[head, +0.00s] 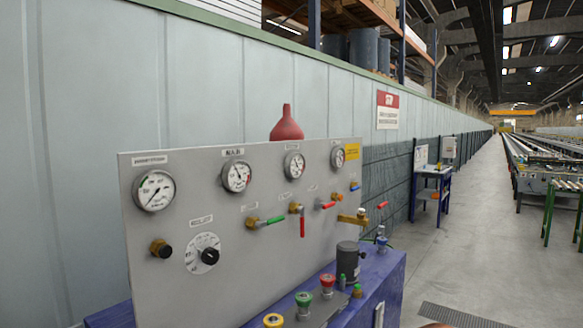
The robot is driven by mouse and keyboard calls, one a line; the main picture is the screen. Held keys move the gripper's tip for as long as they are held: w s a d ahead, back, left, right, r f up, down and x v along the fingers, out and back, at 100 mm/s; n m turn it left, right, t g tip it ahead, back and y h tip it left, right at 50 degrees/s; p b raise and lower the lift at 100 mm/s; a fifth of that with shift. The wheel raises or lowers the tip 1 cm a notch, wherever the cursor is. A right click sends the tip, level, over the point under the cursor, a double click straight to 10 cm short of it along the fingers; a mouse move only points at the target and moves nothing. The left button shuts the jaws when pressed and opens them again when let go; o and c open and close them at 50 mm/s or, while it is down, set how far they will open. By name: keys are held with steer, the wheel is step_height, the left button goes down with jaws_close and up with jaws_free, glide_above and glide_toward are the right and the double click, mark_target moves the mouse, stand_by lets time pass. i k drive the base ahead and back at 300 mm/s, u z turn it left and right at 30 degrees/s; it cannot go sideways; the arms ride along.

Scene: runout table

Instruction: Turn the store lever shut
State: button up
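A grey panel (225,270) stands on a blue bench (380,290), with several small lever valves along its middle. A green lever (272,220) points right, nearly level. A red lever (302,227) hangs straight down. Another red lever (328,205) points right, and a small blue lever (355,188) sits at the panel's right end. The small labels by the levers are too blurred to read, so I cannot tell which one is the store lever. My gripper is not in view.
Several round gauges (154,190) line the panel's top, with a dial knob (208,255) below. A dark cylinder (347,262) and coloured knobs (303,300) stand on the bench in front. A red funnel-shaped thing (286,125) shows behind. Open floor (470,240) lies right.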

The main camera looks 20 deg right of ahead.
mark_target(301, 209)
steer(key=z, duration=0.6)
steer(key=i, duration=1.05)
steer(key=u, duration=0.5)
